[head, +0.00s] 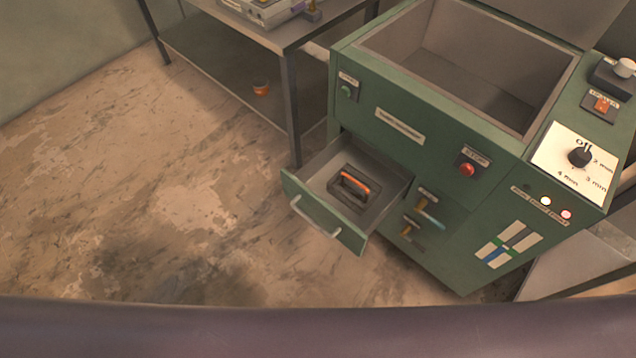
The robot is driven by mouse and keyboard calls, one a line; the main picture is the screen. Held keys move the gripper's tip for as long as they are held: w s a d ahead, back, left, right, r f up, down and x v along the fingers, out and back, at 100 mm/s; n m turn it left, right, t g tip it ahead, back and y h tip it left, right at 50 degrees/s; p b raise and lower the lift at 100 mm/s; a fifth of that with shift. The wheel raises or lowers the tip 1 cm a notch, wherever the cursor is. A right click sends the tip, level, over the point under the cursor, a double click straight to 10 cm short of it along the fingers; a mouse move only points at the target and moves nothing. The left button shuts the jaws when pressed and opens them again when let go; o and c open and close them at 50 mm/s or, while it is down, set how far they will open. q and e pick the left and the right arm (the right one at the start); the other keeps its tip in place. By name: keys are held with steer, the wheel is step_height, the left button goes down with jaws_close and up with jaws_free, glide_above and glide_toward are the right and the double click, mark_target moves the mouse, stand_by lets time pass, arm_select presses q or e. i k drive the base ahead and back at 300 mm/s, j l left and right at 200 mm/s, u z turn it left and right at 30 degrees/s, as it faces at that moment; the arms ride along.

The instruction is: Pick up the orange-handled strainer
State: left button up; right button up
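The orange-handled strainer (353,187) lies in the open drawer (382,208) of the green machine. Its orange handle is on top of a dark rectangular body. The drawer is pulled out to the left and front, with a pale bar handle (314,218) on its front. Neither of my grippers shows in the head view, and nothing touches the strainer.
The green machine (400,104) has an open chamber on top, a red button (467,170), a dial (580,156) and levers below. A metal table (292,37) stands behind left, with a small orange item (261,88) beneath. The floor left of the drawer is clear.

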mark_target(352, 192)
steer(key=l+z, duration=0.4)
steer(key=l, duration=0.2)
steer(key=l+z, duration=0.35)
steer(key=l, duration=0.25)
